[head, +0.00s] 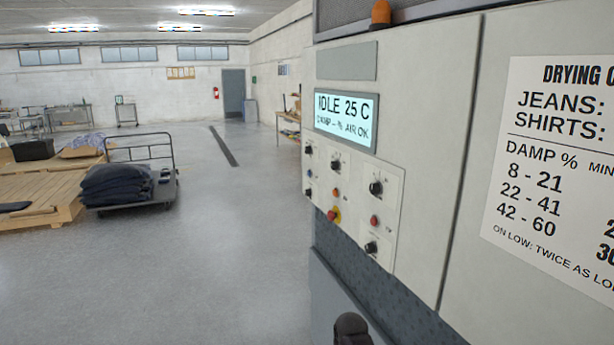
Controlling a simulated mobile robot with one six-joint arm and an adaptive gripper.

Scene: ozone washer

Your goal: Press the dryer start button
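The dryer's control panel (350,198) is on the pale machine front, right of centre in the head view. It carries several black knobs, a small blue button (308,174), an orange button (335,193), a red mushroom button (333,215) on yellow, and a red button (374,221) at right. The labels are too small to read, so I cannot tell which is the start button. The display (346,118) above reads "IDLE 25 C" and "DAMP -- % AIR OK". A dark rounded part shows at the bottom edge below the panel; I cannot tell whether it is my gripper.
A drying chart (555,170) is on the machine at right. An amber beacon (381,14) is at its top. A cart (135,200) with folded dark cloth stands at left beside wooden pallets (35,215). The grey floor (230,260) between cart and machine is clear.

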